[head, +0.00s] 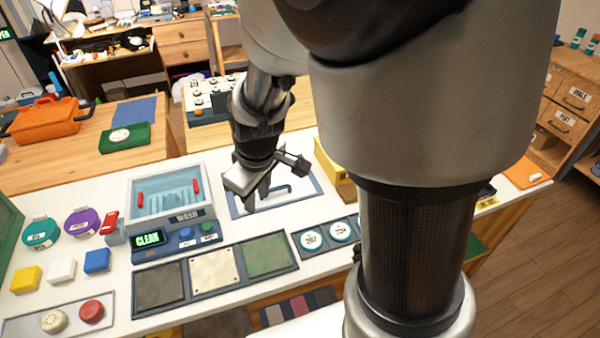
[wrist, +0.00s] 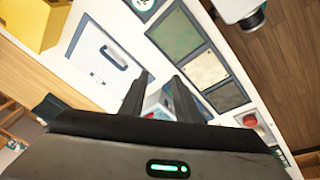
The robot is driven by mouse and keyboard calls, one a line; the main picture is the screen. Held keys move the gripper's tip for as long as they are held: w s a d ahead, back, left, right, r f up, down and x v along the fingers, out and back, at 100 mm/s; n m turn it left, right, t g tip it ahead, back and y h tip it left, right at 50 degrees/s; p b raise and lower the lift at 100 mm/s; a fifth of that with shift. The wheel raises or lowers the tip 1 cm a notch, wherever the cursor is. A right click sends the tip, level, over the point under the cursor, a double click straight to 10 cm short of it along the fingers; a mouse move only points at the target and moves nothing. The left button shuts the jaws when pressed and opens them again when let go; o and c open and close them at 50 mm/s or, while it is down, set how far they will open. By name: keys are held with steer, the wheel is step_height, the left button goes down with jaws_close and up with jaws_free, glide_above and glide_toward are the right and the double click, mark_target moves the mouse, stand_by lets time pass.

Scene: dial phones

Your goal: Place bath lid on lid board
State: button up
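The bath lid (head: 298,186), a pale flat panel with a dark bar handle, lies on the blue-grey-edged lid board (head: 236,211), right of the wash bath (head: 165,190). In the wrist view the lid (wrist: 92,52) and its handle show within the board's border (wrist: 75,33). The bath is uncovered, with water and red grips inside; a small part shows between my fingers in the wrist view (wrist: 157,100). My gripper (head: 257,203) is above the board's left part, partly hiding lid and board. Its fingers (wrist: 162,88) are apart and empty, clear of the handle.
Three coloured plates (head: 212,272) sit in a rack before the bath, with round dials (head: 340,231) to its right. Coloured blocks (head: 62,268) and round pieces lie at left.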

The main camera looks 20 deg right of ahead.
steer(key=s+d+r+m+t, duration=0.1)
steer(key=s+d+r+m, duration=0.1)
steer(key=s+r, duration=0.5)
steer(key=s+d+r+m+t, duration=0.1)
steer(key=s+d+r+m, duration=0.2)
steer(key=s+r+m, duration=0.2)
step_height(320, 180, up, 5)
steer(key=shift+s+d+f+m+t, duration=0.15)
steer(key=shift+s+m+t, duration=0.15)
steer(key=shift+s, duration=0.95)
steer(key=shift+s, duration=0.1)
